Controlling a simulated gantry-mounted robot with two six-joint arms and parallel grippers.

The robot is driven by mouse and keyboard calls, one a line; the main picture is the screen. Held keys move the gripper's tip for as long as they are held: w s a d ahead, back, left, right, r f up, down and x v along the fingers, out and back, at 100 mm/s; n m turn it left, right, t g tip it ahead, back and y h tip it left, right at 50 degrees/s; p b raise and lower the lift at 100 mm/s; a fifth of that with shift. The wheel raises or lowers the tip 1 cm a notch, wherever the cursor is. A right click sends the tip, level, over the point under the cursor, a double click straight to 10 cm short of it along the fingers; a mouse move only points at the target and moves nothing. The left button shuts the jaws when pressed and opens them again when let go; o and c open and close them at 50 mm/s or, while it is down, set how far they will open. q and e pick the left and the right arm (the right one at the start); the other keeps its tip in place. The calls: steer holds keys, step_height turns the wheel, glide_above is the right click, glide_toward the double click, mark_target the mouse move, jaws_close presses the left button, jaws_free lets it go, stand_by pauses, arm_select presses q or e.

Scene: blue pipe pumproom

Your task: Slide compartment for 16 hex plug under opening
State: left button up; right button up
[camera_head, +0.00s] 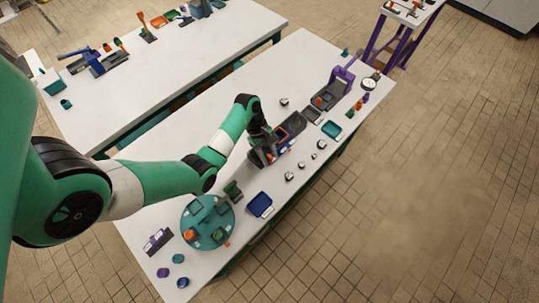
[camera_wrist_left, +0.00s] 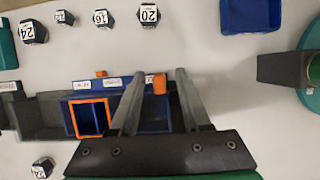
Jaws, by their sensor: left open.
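A long rail (camera_wrist_left: 40,118) holds a sliding blue compartment strip with paper labels along its edge (camera_wrist_left: 112,82). An orange square frame (camera_wrist_left: 88,117) surrounds an opening over one blue compartment. An orange tab (camera_wrist_left: 159,84) stands on the strip's labelled edge. My left gripper (camera_wrist_left: 161,76) is open, its fingers on either side of this tab, with a gap visible. In the head view the left gripper (camera_head: 266,138) is at the rail (camera_head: 262,158). The hex plug marked 16 (camera_wrist_left: 102,18) lies on the table, apart from the rail. The fingers hide part of the strip. My right gripper is out of view.
Other hex plugs lie nearby, including ones marked 20 (camera_wrist_left: 148,14) and 24 (camera_wrist_left: 33,31). A blue tray (camera_head: 260,204) and a round teal turntable (camera_head: 208,222) are on the same table. A purple fixture (camera_head: 340,80) stands toward the far end.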

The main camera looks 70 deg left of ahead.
arm_select(q)
steer(key=shift+f, duration=0.1)
jaws_close()
stand_by(1.4)
